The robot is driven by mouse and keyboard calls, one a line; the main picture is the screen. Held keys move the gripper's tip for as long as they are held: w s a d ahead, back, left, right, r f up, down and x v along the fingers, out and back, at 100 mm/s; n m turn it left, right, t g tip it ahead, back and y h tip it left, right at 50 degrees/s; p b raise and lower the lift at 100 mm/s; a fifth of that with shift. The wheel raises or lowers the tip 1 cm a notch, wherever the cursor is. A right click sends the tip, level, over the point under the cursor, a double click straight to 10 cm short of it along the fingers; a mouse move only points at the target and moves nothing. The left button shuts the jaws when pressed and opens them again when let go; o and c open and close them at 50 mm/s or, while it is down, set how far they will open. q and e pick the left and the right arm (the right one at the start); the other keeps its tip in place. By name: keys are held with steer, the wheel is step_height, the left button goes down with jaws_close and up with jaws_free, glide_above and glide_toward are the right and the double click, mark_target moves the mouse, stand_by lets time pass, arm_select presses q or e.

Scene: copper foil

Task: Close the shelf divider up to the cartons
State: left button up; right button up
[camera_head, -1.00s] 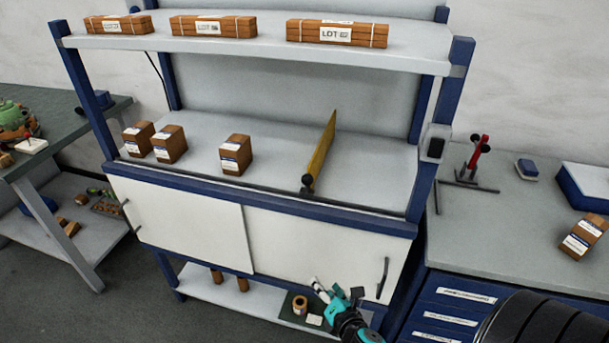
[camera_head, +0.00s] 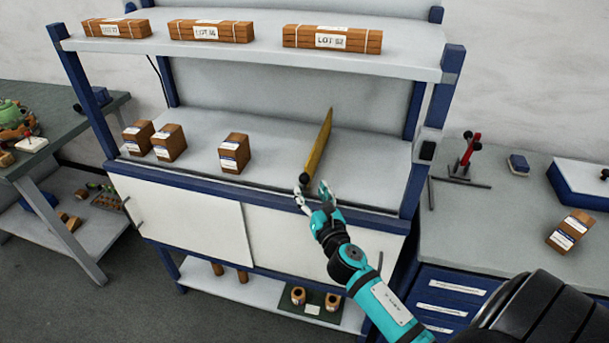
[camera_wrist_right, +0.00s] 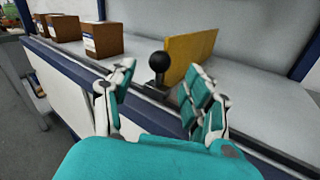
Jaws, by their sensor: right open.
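The yellow shelf divider (camera_head: 318,146) stands upright on the grey middle shelf (camera_head: 370,170), with a dark round knob (camera_head: 304,178) at its front end. Three brown cartons stand left of it: the nearest carton (camera_head: 234,153) has a clear gap to the divider, and two more cartons (camera_head: 170,143) (camera_head: 138,138) stand farther left. My right gripper (camera_head: 314,193) is open just in front of the knob. In the right wrist view the knob (camera_wrist_right: 159,60) shows beyond and between the spread fingers, apparently untouched. My left gripper is out of view.
A dark rail (camera_head: 260,187) runs along the shelf's front edge. An upper shelf (camera_head: 270,42) holds banded brown bundles. A blue post (camera_head: 422,150) stands to the right. A side bench (camera_head: 480,220) holds a red-handled tool and a carton.

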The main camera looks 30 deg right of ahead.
mark_target(306, 182)
steer(key=x, duration=0.6)
steer(key=shift+f, duration=0.1)
steer(key=shift+c, duration=0.3)
jaws_close()
